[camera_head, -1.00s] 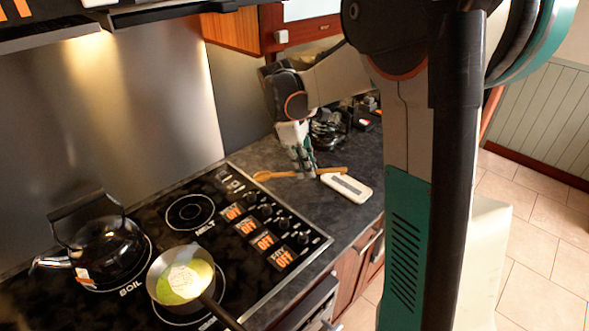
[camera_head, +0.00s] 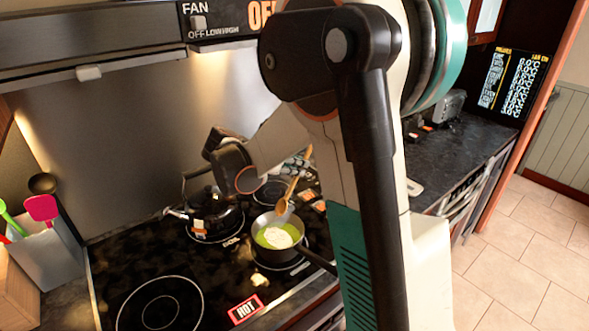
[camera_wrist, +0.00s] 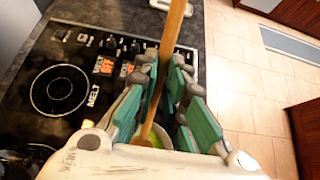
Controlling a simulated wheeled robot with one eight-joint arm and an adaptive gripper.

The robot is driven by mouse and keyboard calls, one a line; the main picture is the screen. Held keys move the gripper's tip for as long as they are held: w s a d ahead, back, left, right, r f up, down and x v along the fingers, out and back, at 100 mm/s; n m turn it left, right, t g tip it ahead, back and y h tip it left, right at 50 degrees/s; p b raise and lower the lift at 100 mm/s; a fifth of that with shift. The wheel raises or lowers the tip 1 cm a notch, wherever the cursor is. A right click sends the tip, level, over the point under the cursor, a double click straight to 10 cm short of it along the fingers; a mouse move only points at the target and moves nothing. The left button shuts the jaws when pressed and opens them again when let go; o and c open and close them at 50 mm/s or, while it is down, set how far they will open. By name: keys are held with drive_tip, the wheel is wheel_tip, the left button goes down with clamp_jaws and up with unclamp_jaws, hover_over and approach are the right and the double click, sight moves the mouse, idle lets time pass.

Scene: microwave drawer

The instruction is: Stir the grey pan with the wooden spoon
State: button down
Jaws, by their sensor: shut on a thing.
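The grey pan (camera_head: 260,247) sits on a front burner, with a green liquid and a pale lump in it. Its dark handle points to the lower right. My gripper (camera_head: 297,166) is shut on the wooden spoon (camera_head: 289,192) just behind and above the pan. The spoon is tilted, bowl end down, at the pan's far rim. I cannot tell whether its tip is inside the pan or just above it. In the wrist view, the spoon (camera_wrist: 173,30) runs between the teal fingers (camera_wrist: 168,95), and a bit of the pan's green content shows below. My arm hides part of the stove.
A black kettle (camera_head: 213,215) stands on the burner left of the pan. A utensil holder (camera_head: 45,255) is at the far left. An empty front burner (camera_head: 160,303) lies near a "HOT" label. The range hood (camera_head: 90,45) hangs above.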

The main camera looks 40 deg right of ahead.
drive_tip(key=shift+f+b+x, duration=0.25)
drive_tip(key=shift+b+x, duration=0.85)
drive_tip(key=shift+x, duration=2.05)
drive_tip(key=a+f+b, duration=0.5)
drive_tip(key=f+b, duration=0.1)
drive_tip(key=f, duration=0.1)
drive_tip(key=shift+a+f, duration=0.2)
drive_tip(key=shift+f, duration=0.15)
drive_tip(key=shift+d, duration=0.2)
